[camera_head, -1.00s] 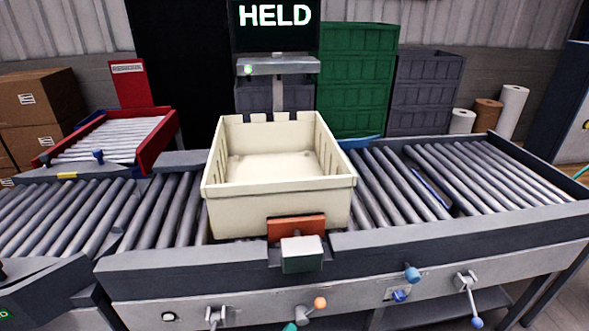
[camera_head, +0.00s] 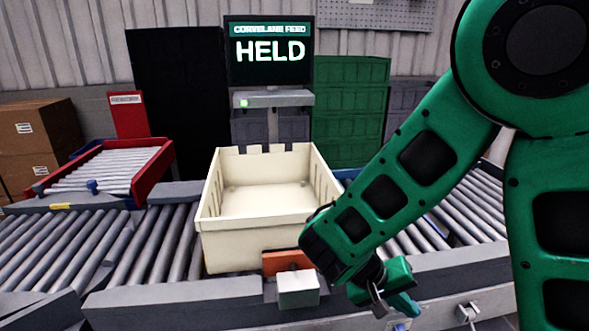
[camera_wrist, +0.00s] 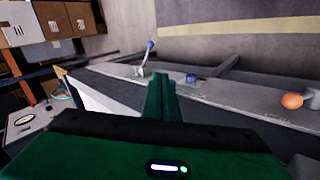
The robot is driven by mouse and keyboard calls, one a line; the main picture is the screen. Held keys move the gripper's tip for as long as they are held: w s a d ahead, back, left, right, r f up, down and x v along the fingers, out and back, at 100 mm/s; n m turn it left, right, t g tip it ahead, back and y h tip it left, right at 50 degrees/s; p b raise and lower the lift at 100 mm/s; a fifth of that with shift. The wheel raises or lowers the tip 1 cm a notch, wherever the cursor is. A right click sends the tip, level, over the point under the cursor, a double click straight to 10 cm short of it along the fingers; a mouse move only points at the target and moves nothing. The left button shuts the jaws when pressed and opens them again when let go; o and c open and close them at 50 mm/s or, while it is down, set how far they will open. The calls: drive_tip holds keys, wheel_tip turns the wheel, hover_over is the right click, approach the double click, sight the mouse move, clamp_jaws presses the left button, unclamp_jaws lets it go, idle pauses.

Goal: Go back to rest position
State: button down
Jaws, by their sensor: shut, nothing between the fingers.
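My gripper (camera_head: 397,303) is at the end of my green arm, in front of the conveyor's front rail, right of the white block on the rail. In the wrist view my gripper (camera_wrist: 160,84) shows its green fingers together with nothing between them. It touches nothing that I can see. My arm covers part of the right rollers in the head view.
A cream bin (camera_head: 235,245), empty, sits on the roller conveyor (camera_head: 150,296). An orange plate (camera_head: 285,261) and white block (camera_head: 298,289) are at its front. The screen (camera_head: 270,51) reads HELD. The wrist view shows a blue-tipped lever (camera_wrist: 147,57) and an orange knob (camera_wrist: 292,101).

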drive_tip(key=s+d+r+m+y, duration=0.2)
drive_tip(key=s+d+r+y, duration=0.2)
drive_tip(key=s+d, duration=0.4)
drive_tip(key=s+d+r+m+g+y, duration=0.1)
drive_tip(key=s+d+r+m+y, duration=0.2)
drive_tip(key=s+d+r, duration=0.4)
drive_tip(key=shift+s+d+y, duration=0.6)
drive_tip(key=shift+s+d, duration=0.05)
drive_tip(key=shift+w+f, duration=0.1)
drive_tip(key=shift+w+f, duration=0.2)
drive_tip(key=shift+w, duration=0.25)
